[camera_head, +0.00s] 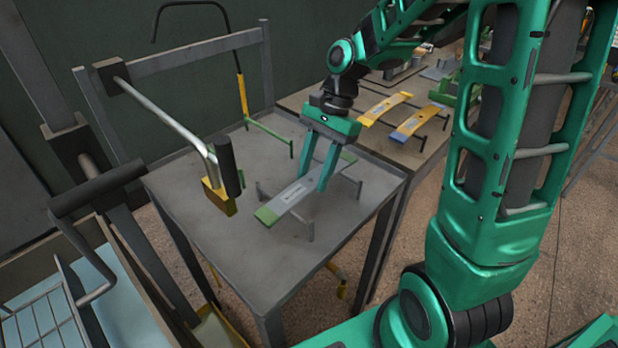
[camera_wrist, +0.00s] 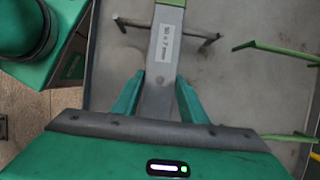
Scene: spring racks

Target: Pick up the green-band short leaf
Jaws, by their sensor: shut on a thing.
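The green-band short leaf (camera_head: 289,198) is a flat grey strip with green ends and a pale label, lying across dark posts above the grey metal table (camera_head: 240,262). My gripper (camera_head: 325,177) reaches down from above with its green fingers on either side of the leaf's middle, shut on it. In the wrist view the leaf (camera_wrist: 165,58) runs up between the two fingertips (camera_wrist: 158,88), its label facing up and a green end at the top edge. The leaf's near part is hidden behind the gripper body there. I cannot tell whether the leaf is clear of its posts.
Yellow-ended leaves (camera_head: 385,108) lie on a rack on the table behind. A lever with a dark grip (camera_head: 229,166) and a yellow block stands over the table's left side. A blue-lined bin (camera_head: 120,290) is at the lower left. The table's front corner is bare.

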